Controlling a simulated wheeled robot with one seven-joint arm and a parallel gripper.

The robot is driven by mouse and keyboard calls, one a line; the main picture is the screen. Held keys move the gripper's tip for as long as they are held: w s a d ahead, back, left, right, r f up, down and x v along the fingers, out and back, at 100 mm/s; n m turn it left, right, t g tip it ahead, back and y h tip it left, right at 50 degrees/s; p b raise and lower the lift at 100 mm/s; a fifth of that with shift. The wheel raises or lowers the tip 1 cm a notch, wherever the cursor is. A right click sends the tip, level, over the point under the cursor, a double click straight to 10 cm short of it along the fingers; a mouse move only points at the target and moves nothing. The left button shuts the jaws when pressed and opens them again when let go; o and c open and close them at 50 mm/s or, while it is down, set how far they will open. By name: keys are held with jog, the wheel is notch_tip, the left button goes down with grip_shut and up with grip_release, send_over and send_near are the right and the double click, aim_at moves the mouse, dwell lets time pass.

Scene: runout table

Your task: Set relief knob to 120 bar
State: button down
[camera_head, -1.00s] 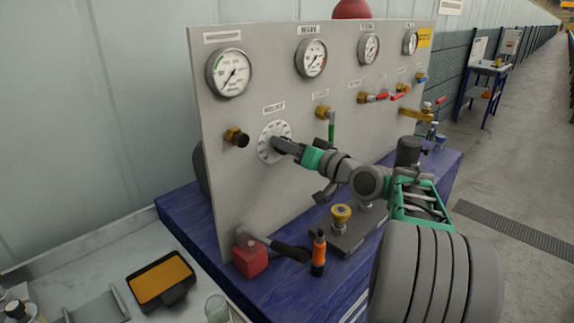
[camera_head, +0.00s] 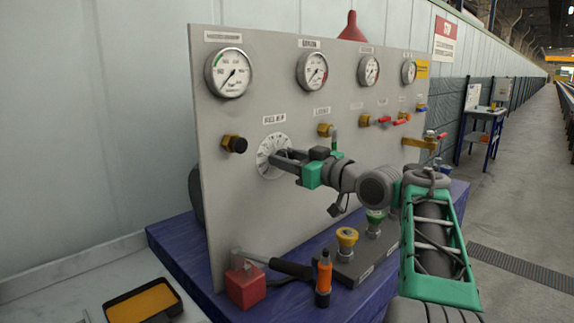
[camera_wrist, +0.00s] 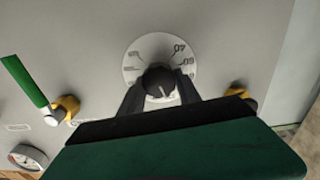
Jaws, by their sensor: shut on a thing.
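The relief knob is a dark round knob (camera_wrist: 160,82) with a light pointer line, in the middle of a white dial plate (camera_head: 264,150) on the grey panel. In the wrist view my gripper (camera_wrist: 160,90) has one dark finger on each side of the knob and is shut on it. The dial (camera_wrist: 139,52) shows some numbers, upside down or tilted in the wrist view; the lower part is hidden by my gripper. The pointer line shows on the lower side of the knob. In the head view my gripper (camera_head: 276,157) hides the knob.
Several gauges, such as the upper left one (camera_head: 228,73), line the panel top. A brass fitting (camera_head: 234,143) sits left of the dial and a green-handled valve (camera_head: 328,131) right of it.

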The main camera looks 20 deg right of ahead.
dwell(0.3)
jog(key=c, duration=0.8)
grip_release()
jog(key=shift+c, duration=0.2)
jog(key=v, duration=0.7)
jog(key=shift+s, duration=0.35)
jog(key=shift+d, duration=0.1)
